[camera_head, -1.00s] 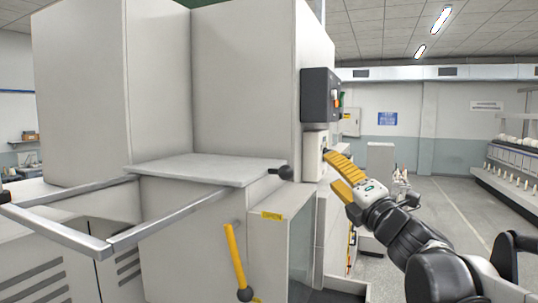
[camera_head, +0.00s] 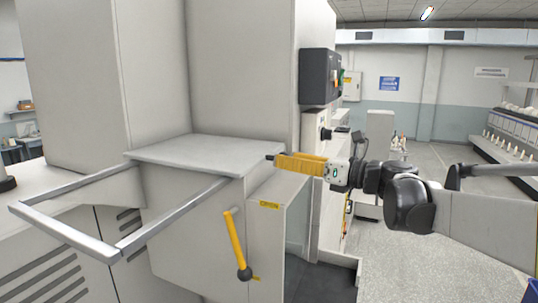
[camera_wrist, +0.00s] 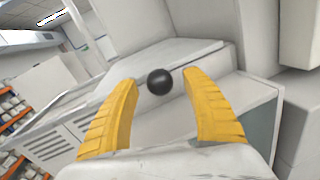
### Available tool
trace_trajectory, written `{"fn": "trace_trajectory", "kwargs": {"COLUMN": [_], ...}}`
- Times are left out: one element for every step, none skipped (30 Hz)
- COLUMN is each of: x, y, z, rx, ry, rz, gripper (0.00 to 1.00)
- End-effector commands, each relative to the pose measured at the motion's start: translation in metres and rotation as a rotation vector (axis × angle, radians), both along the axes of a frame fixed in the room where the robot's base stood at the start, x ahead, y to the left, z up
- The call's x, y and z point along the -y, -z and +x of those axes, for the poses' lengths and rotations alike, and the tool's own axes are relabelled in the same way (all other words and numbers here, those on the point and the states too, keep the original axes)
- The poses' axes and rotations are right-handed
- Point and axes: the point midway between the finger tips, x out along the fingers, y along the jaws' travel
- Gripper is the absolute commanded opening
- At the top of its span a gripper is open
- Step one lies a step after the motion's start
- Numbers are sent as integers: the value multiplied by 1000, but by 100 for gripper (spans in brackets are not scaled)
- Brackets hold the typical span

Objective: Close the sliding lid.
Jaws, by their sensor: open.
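The sliding lid (camera_head: 205,153) is a flat light-grey panel on top of the machine housing. It lies at the right end of a metal rail frame (camera_head: 65,233), and the left part of the frame is uncovered. A round black knob (camera_wrist: 160,81) stands at the lid's right edge. My gripper (camera_head: 276,160) has yellow fingers and points left at that edge. In the wrist view the open fingers (camera_wrist: 161,105) are either side of the knob, which appears ahead between them with visible gaps. In the head view the fingers mostly hide the knob.
A tall grey cabinet (camera_head: 240,70) rises behind the lid. A dark control box (camera_head: 319,77) is mounted to its right. A yellow lever (camera_head: 236,245) with a black ball hangs on the front below the lid. Open floor (camera_head: 430,250) lies to the right.

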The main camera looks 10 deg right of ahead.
Motion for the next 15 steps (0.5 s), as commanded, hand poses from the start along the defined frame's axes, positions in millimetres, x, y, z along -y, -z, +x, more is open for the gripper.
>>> {"fn": "trace_trajectory", "kwargs": {"x": [-5,-7,-9,-10,-11,-12,-12,-13,-13,-13,-13,-13,-13,-13,-12], "y": [-1,-1,-1,-1,-1,-1,0,0,0,0,0,0,0,0,0], "z": [5,7,9,10,11,13,13,13,13,13,13,13,13,13,13], "rx": [0,0,0,0,-1,-1,-1,-1,0,0,0,0,0,0,0], "ry": [-3,-3,-2,-1,0,0,0,0,0,0,0,0,0,0,0], "rz": [0,0,0,0,1,1,1,1,1,1,1,1,1,1,1], "gripper": [56,56,56,56,56,56,56,56,56,56,56,56,56,56,46]}}
